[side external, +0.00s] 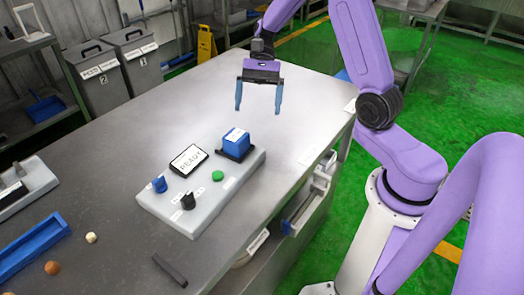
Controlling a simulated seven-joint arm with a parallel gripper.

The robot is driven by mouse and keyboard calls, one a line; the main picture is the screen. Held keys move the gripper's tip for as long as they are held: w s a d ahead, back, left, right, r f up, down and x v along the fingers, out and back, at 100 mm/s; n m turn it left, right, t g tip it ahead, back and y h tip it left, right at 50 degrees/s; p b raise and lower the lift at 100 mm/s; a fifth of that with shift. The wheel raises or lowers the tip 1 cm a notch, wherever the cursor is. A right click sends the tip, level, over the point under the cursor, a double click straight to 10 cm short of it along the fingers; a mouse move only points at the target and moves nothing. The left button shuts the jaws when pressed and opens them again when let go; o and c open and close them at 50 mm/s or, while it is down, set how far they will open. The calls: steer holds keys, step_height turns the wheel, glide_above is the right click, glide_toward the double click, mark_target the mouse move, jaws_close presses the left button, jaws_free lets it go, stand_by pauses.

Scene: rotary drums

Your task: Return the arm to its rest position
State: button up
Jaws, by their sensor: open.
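My gripper (258,97) hangs above the grey table (300,140), its two blue fingers spread apart with nothing between them. It is behind and above the control panel (228,180) and touches nothing. The panel carries a display reading READY (188,160), a blue knob (159,184), a black knob (188,201), a green button (218,176) and a blue block (236,141) with a white label on a black base. My purple arm reaches in from the right.
A blue tray (28,246), a white ball (91,238), brown balls (52,267) and a dark bar (170,270) lie at the front left. Two grey bins (98,75) and a yellow floor sign (206,44) stand behind the table. The table's far half is clear.

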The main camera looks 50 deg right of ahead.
steer(key=s+a+r+n+t+h, duration=0.1)
steer(key=s+a+n+t+h, duration=0.1)
steer(key=s+n, duration=0.9)
steer(key=s+a+r+n+t+h, duration=0.1)
steer(key=s+a+n+h, duration=0.3)
steer(key=s+n, duration=0.8)
steer(key=shift+s+r+t+h, duration=0.2)
steer(key=shift+r+t+h, duration=0.05)
steer(key=shift+t+h, duration=0.7)
